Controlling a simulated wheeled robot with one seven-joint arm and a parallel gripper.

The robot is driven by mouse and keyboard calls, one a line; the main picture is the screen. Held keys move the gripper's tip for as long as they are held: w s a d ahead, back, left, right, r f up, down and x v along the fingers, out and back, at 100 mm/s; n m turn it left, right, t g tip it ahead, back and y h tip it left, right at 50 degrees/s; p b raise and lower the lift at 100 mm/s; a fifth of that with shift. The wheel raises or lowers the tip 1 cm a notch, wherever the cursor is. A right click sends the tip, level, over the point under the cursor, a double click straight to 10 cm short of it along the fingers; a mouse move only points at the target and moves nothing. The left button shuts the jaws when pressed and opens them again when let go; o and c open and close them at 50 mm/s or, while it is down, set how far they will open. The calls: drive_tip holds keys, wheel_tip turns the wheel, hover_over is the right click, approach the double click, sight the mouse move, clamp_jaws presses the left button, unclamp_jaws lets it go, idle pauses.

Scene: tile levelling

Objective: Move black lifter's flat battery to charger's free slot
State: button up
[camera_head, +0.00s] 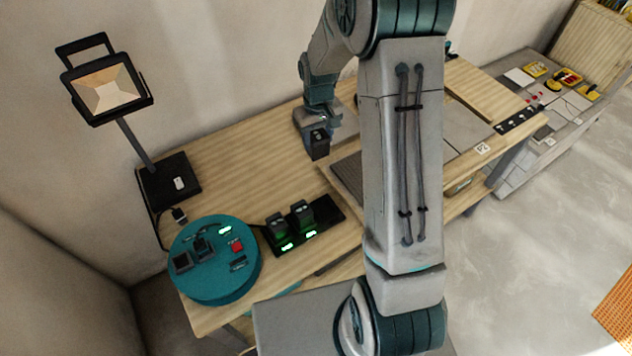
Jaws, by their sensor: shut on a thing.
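My gripper (318,122) is shut on a small black battery (319,149) and holds it upright above the wooden bench, up and right of the charger. The charger (332,212) is a long black strip on the bench. Two black batteries, a left one (277,224) and a right one (302,212), stand in it, with green lights lit in front of them. The right end of the charger shows no battery. The black lifter cannot be made out; my arm covers part of the bench.
A round teal unit (217,282) with a red button stands left of the charger. A work lamp (108,88) stands at the bench's back left on a black base. The bench (235,160) is clear between lamp and gripper. Panels and tiles lie beyond my arm.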

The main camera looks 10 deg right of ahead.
sight(321, 154)
drive_tip(key=s+n+b, duration=0.1)
drive_tip(key=n, duration=0.1)
drive_tip(key=s+f+n+b, duration=0.1)
drive_tip(key=n, duration=0.2)
drive_tip(key=s+f+n+b, duration=0.1)
drive_tip(key=n, duration=0.1)
drive_tip(key=shift+s+a+f+n+b, duration=0.1)
drive_tip(key=shift+s+f+n+b, duration=0.15)
drive_tip(key=shift+s+n+b, duration=0.15)
drive_tip(key=s+f+n+b, duration=0.5)
drive_tip(key=f+n+b, duration=0.3)
drive_tip(key=n, duration=0.3)
drive_tip(key=shift+s+f+b, duration=0.15)
drive_tip(key=shift+s+b, duration=0.1)
drive_tip(key=shift+b, duration=0.2)
drive_tip(key=shift+f+b, duration=1.15)
drive_tip(key=shift+f, duration=0.65)
idle(2.0)
drive_tip(key=o, duration=1.2)
drive_tip(key=shift+c, duration=0.2)
wheel_tip(321, 154, up, 14)
drive_tip(key=shift+p, duration=0.35)
